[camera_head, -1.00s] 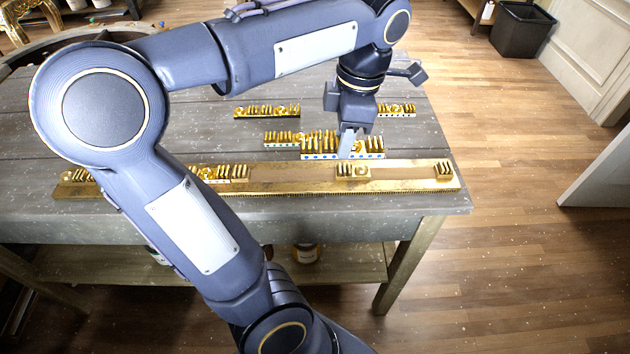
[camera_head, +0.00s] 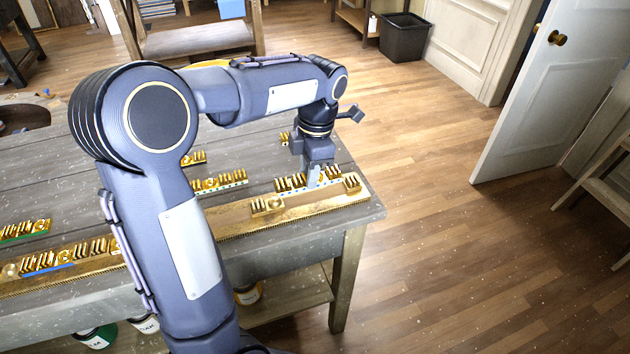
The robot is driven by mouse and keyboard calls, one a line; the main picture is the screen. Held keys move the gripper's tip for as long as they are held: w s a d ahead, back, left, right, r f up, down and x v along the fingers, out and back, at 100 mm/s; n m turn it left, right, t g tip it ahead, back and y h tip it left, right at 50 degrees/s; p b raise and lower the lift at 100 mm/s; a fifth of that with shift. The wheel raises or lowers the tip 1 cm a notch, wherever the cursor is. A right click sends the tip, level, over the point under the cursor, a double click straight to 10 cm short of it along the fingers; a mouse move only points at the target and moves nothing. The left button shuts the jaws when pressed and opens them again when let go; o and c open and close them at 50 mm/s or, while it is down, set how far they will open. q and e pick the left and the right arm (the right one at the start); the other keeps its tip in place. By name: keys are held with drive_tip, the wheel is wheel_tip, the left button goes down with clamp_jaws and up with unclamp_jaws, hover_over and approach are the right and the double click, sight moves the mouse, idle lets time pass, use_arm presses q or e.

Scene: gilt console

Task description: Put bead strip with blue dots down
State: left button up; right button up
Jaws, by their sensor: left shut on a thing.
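My left gripper (camera_head: 314,182) is shut on the bead strip with blue dots (camera_head: 292,184), a gilt strip of upright beads with a pale dotted edge. The gripper's fingers hide part of it. The strip is over or just behind the long gilt rail (camera_head: 232,220), near the gap between a short gilt piece (camera_head: 267,206) and another at the rail's right end (camera_head: 352,184). I cannot tell whether the strip touches the rail. My right gripper is not in view.
Another dotted gilt strip (camera_head: 220,183) lies behind the rail. A green-edged strip (camera_head: 24,231) lies at the left, and a blue-edged one (camera_head: 48,268) is on the rail's left part. My left arm covers much of the grey table (camera_head: 260,150). A white door (camera_head: 555,90) stands at right.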

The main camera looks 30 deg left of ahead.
sight(316, 196)
use_arm(q)
drive_tip(key=shift+w+d+f, duration=0.2)
drive_tip(key=shift+w+f, duration=0.65)
drive_tip(key=shift+f, duration=0.15)
drive_tip(key=shift+w+f, duration=0.15)
drive_tip(key=shift+f, duration=1.6)
drive_tip(key=shift+f, duration=0.25)
drive_tip(key=o, duration=1)
drive_tip(key=shift+r, duration=0.1)
